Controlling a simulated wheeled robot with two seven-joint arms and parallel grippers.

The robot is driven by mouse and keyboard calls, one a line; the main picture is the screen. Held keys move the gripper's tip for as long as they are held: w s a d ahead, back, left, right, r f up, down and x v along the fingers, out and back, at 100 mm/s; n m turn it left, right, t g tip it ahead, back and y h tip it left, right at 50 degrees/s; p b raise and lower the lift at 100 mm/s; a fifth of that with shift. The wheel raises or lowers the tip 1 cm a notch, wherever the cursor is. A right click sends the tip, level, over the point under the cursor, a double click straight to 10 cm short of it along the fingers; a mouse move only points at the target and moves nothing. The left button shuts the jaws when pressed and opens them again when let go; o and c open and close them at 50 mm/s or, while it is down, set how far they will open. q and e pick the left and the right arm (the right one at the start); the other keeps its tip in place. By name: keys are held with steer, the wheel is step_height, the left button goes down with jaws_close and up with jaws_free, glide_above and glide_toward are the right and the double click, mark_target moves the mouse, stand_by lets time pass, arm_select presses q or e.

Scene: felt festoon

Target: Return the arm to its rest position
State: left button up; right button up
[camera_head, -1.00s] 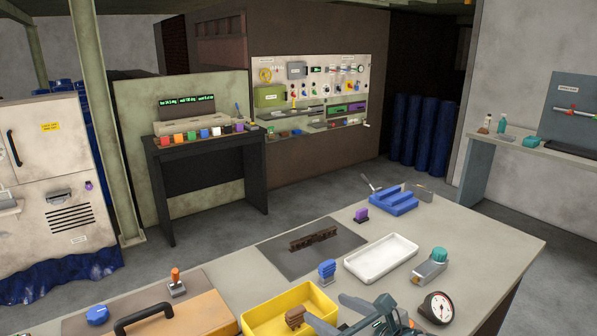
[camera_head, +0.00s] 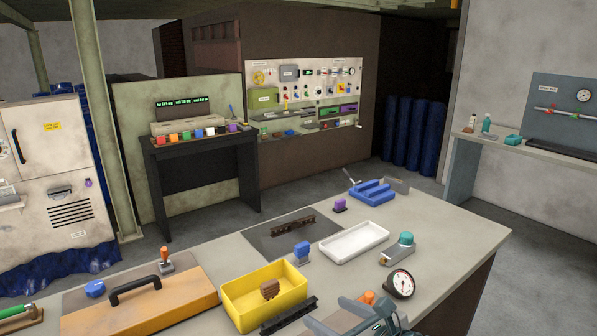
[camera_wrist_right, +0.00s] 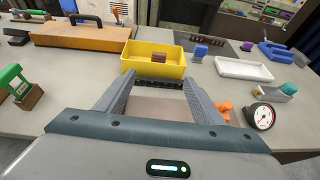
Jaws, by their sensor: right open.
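My right gripper (camera_head: 345,318) is at the bottom edge of the head view, over the near edge of the workbench (camera_head: 440,245). In the right wrist view its two fingers (camera_wrist_right: 158,92) are spread apart with nothing between them. A yellow bin (camera_head: 238,308) with a brown block (camera_head: 269,289) inside stands beyond the fingertips. A dark toothed strip (camera_head: 288,315) lies on the bench between the bin and the gripper. My left gripper does not show.
A dial gauge (camera_head: 401,284) and an orange piece (camera_head: 367,297) are close to the right of the gripper. A white tray (camera_head: 354,240), a blue block (camera_head: 302,251) and a teal-topped grey device (camera_head: 399,249) stand farther back. An orange-brown board with a black handle (camera_head: 140,305) is at left.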

steer(key=s+d+f+m+g+h, duration=0.1)
steer(key=s+d+f+m+h, duration=0.15)
steer(key=s+f+m, duration=0.8)
steer(key=s+d+f+m+g+h, duration=0.2)
steer(key=s+d+f+m, duration=0.35)
steer(key=m, duration=1.05)
steer(key=s+d+f+m+g+h, duration=0.1)
steer(key=s+d+f+m+g, duration=0.1)
steer(key=s+d+f+m, duration=0.25)
steer(key=s+d+f+m+g+h, duration=0.1)
steer(key=s+f+m, duration=0.2)
steer(key=s+m, duration=0.3)
steer(key=s+d+f+m+g+h, duration=0.1)
steer(key=s+d+f+m+g, duration=0.1)
steer(key=s+f+m, duration=0.3)
step_height(320, 180, down, 27)
steer(key=s+n+g, duration=0.1)
steer(key=s+n, duration=0.1)
steer(key=s, duration=0.1)
steer(key=s+d+f+g, duration=0.1)
steer(key=s+d+f, duration=0.2)
steer(key=s+f, duration=1.4)
steer(key=shift+s+d+f, duration=0.15)
steer(key=shift+s+f, duration=0.1)
steer(key=shift+f, duration=0.1)
